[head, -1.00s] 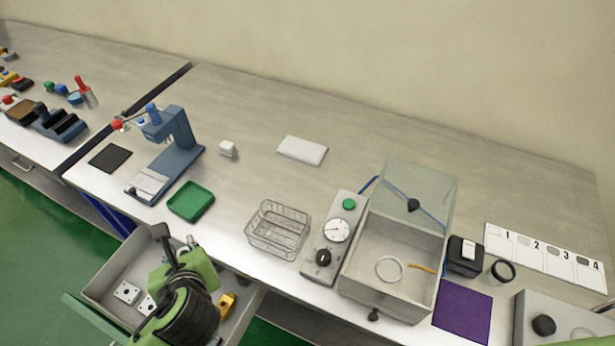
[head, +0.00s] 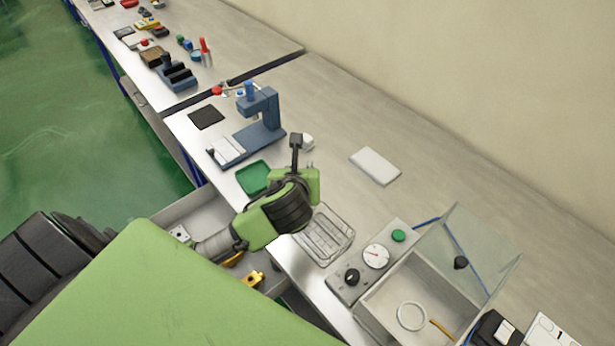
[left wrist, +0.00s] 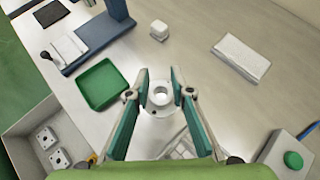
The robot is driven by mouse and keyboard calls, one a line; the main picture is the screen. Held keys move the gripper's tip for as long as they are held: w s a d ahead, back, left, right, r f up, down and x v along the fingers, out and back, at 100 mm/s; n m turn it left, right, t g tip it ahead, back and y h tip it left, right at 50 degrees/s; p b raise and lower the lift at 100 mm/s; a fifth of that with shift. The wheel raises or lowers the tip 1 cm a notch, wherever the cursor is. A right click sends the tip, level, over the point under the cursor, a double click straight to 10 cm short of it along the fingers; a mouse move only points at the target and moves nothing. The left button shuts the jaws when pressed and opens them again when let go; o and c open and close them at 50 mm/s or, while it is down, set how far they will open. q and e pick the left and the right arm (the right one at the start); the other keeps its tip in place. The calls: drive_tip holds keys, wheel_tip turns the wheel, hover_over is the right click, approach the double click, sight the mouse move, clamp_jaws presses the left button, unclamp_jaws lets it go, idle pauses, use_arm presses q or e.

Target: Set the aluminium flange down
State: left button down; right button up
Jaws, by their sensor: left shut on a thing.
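The aluminium flange (left wrist: 161,96) is a small pale ring with a round centre hole. My left gripper (left wrist: 160,90) is shut on it, one green-padded finger at each side, seen in the left wrist view. My right gripper is not in view.
A blue press (head: 265,125) stands beyond the green tray. A white block (left wrist: 159,30) and a white slab (head: 375,165) lie farther back, with clear bench between. An open drawer (head: 188,212) is below the front edge. A gauge box (head: 372,262) and open-lidded chamber (head: 385,318) stand at right.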

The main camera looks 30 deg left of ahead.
use_arm(q)
drive_tip(key=w+f, duration=0.2)
drive_tip(key=f, duration=0.1)
drive_tip(key=w+f, duration=0.1)
drive_tip(key=shift+w+a+f, duration=0.35)
drive_tip(key=shift+f, duration=0.05)
wheel_tip(320, 180, down, 4)
drive_tip(key=shift+w+r+p, duration=0.15)
drive_tip(key=shift+r+p, duration=0.1)
drive_tip(key=shift+p, duration=0.4)
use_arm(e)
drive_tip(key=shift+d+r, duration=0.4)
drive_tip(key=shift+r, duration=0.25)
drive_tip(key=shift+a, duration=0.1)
use_arm(q)
drive_tip(key=c, duration=1.8)
unclamp_jaws()
drive_tip(key=shift+f, duration=0.1)
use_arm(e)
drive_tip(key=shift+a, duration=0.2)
use_arm(q)
drive_tip(key=b+v, duration=0.1)
drive_tip(key=v, duration=1.1)
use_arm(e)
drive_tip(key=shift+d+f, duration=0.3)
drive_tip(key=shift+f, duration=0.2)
